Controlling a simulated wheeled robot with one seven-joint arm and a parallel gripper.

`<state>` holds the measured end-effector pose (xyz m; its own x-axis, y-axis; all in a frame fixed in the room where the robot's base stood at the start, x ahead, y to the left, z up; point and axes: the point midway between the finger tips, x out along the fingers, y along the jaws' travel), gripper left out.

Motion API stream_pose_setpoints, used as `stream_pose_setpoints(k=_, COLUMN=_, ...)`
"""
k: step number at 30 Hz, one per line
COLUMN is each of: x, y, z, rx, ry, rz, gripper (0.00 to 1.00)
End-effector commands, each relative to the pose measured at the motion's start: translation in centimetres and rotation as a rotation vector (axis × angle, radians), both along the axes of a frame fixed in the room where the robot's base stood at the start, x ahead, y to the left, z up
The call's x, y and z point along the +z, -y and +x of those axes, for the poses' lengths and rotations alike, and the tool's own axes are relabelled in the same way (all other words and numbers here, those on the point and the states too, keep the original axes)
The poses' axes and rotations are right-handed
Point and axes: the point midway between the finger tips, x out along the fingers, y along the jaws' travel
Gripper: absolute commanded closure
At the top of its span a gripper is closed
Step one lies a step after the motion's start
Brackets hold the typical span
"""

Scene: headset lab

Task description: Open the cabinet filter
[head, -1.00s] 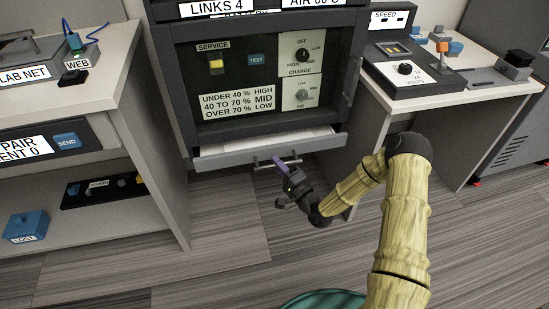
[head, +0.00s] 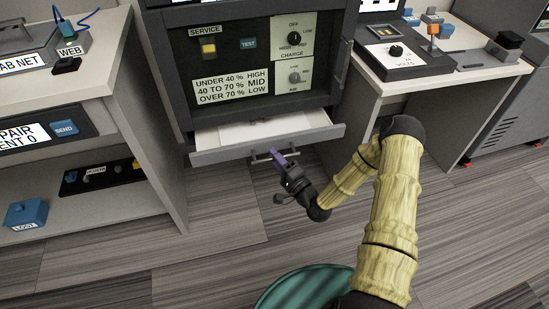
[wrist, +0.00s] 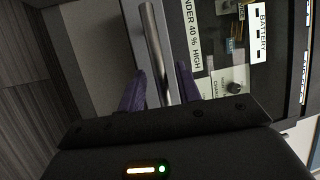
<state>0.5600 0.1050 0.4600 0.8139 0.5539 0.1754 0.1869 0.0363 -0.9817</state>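The dark cabinet (head: 172,72) stands at the centre of the head view. A shallow grey drawer (head: 215,155) at its bottom is partly pulled out, with a flat pale surface inside. No label shows on the drawer. A bar handle (head: 258,158) runs along its front; it also shows in the wrist view (wrist: 151,30). My gripper (head: 282,159) is at this handle. The fingertips' contact is partly hidden.
The cabinet panel carries a yellow service switch (head: 208,47), a blue test button (head: 248,43) and dials (head: 294,39). A shelf unit (head: 150,150) stands at left and a desk (head: 440,75) at right. The floor (head: 215,255) before the drawer is clear.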

Motion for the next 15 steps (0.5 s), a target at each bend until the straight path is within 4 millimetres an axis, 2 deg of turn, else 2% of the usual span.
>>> stream_pose_setpoints(k=8, x=0.1, y=0.2, z=-0.1, rx=-0.002, ry=0.002, rz=0.001, gripper=0.66)
stream_pose_setpoints(k=15, x=-0.2, y=1.7, z=-2.1, rx=-0.004, ry=-0.001, rz=0.002, gripper=0.66)
